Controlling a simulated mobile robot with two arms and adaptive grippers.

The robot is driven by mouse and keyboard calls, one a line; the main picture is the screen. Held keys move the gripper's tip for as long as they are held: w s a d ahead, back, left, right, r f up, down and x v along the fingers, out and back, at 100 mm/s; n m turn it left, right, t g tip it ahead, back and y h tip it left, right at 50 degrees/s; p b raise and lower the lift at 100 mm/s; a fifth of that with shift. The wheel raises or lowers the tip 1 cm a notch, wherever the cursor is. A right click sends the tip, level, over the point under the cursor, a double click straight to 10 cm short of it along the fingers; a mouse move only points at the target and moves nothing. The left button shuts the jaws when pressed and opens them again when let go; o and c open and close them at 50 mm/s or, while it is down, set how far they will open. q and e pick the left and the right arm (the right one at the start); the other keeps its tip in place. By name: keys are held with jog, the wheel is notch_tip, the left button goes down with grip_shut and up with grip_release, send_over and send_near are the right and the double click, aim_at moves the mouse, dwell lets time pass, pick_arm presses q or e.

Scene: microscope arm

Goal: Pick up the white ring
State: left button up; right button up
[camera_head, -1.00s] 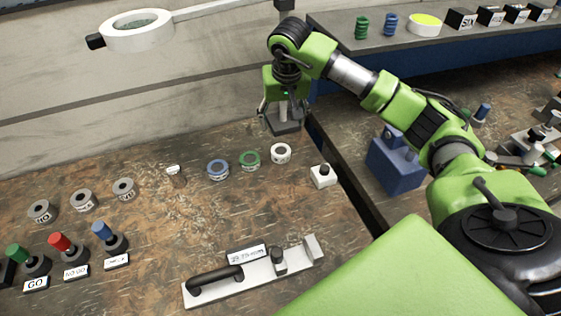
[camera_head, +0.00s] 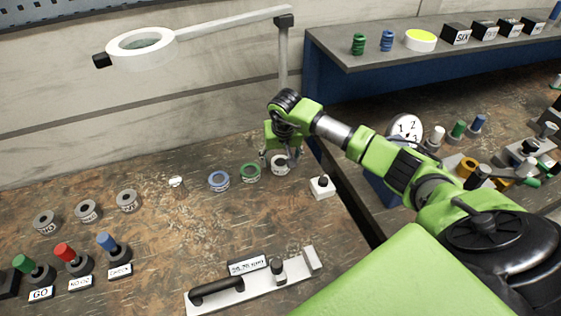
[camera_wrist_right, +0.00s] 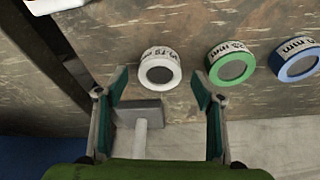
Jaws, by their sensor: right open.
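The white ring (camera_head: 280,165) stands on the brown bench at the right end of a row of rings, with dark print on its side. It also shows in the right wrist view (camera_wrist_right: 160,67), just beyond and between my fingertips. My right gripper (camera_head: 281,157) is right by the ring in the head view and partly overlaps it. In the right wrist view my right gripper (camera_wrist_right: 160,88) is open, with nothing between its fingers. I cannot tell whether a finger touches the ring. My left gripper is not in view.
A green ring (camera_head: 250,172) and a blue ring (camera_head: 219,181) stand left of the white ring. A white block with a black knob (camera_head: 321,187) is at its right. The grey foot of the magnifier post (camera_wrist_right: 138,112) lies near my fingers.

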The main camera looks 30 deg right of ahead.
jog(key=shift+x, duration=0.75)
jog(key=c, duration=1.4)
jog(key=shift+w, duration=0.1)
jog(key=shift+c, duration=0.5)
jog(key=shift+r, duration=0.1)
